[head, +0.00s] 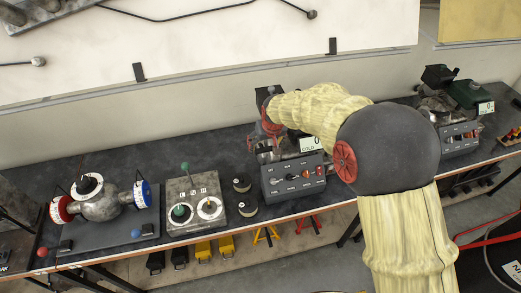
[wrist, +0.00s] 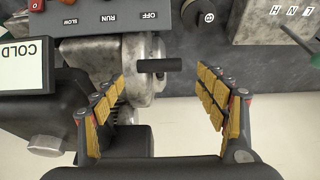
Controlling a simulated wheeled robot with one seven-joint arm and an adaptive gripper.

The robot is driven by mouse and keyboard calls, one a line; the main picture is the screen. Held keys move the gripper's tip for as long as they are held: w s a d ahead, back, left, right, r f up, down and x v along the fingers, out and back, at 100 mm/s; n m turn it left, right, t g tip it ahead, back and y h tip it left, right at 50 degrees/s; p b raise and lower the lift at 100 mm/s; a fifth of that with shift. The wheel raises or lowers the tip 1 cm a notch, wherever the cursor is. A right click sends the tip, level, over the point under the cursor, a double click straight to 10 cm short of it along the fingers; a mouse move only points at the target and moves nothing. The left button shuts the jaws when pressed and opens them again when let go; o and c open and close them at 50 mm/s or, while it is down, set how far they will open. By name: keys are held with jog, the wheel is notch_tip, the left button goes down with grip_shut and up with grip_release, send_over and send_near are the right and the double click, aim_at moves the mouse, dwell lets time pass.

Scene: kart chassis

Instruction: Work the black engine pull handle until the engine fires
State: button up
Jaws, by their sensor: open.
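The black engine pull handle (wrist: 160,65) is a short dark bar on the round grey starter housing (wrist: 138,88) in the wrist view. My gripper (wrist: 163,82) is open, with yellow-padded fingers on the left and right of the handle. The handle lies between the fingertips, with a gap on both sides; I see no contact. In the head view my gripper (head: 264,142) is over the bench behind the grey control box (head: 292,178). My arm hides part of the engine there, and I cannot make out the handle.
The control box also shows in the wrist view (wrist: 110,14), with RUN, OFF and SLOW labels. A white COLD sign (wrist: 26,65) stands at the left. The bench (head: 110,155) holds a valve rig (head: 101,207) and a lever panel (head: 194,203).

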aim_at(264, 149)
jog(key=shift+b+x, duration=0.3)
jog(key=shift+x, duration=2.45)
jog(key=shift+c, duration=1.4)
jog(key=c, duration=1.4)
